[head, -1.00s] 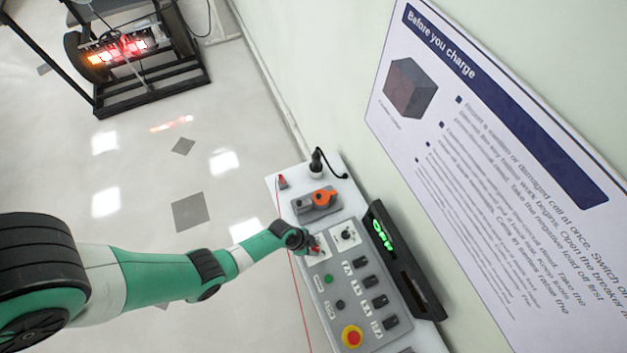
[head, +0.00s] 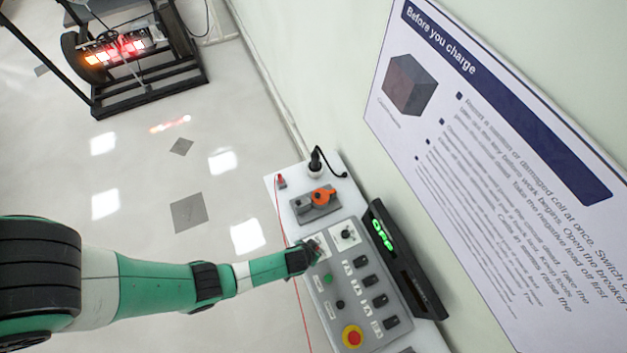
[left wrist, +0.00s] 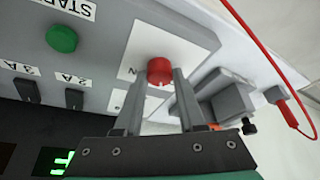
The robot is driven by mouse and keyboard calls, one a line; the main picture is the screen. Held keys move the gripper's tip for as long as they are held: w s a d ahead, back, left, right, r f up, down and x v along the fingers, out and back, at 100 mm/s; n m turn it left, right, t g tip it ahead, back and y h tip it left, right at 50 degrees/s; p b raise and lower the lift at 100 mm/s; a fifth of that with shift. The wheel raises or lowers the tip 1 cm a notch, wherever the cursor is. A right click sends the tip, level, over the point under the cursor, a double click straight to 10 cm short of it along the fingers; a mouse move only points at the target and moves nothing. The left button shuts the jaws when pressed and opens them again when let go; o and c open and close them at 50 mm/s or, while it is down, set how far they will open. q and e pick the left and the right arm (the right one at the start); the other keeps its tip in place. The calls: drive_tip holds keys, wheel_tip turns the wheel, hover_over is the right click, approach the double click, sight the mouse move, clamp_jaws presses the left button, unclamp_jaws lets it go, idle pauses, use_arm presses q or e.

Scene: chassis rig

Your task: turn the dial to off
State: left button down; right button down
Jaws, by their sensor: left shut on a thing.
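The red dial (left wrist: 158,67) sits on a white plate (left wrist: 185,42) with partly hidden lettering, in the left wrist view. My left gripper (left wrist: 160,80) is shut on it, one finger on each side. In the head view my left gripper (head: 314,250) reaches the white plate at the panel's left side and mostly covers the dial. The dial's pointing direction cannot be told. A green-lit display (head: 383,235) beside the panel appears to read OFF. My right gripper is not in view.
The grey panel (head: 343,290) carries a black knob (head: 346,234), several black switches, a green button (head: 340,304) and a red-and-yellow stop button (head: 352,336). An orange rotary switch (head: 323,196) sits above. A red cable (head: 294,285) hangs along the bench's left edge.

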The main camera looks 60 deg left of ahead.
use_arm(q)
drive_tip(key=shift+d+n+g+y+b, duration=0.1)
drive_tip(key=shift+n+g+y+b, duration=0.35)
drive_tip(key=shift+n, duration=0.75)
drive_tip(key=c, duration=0.5)
unclamp_jaws()
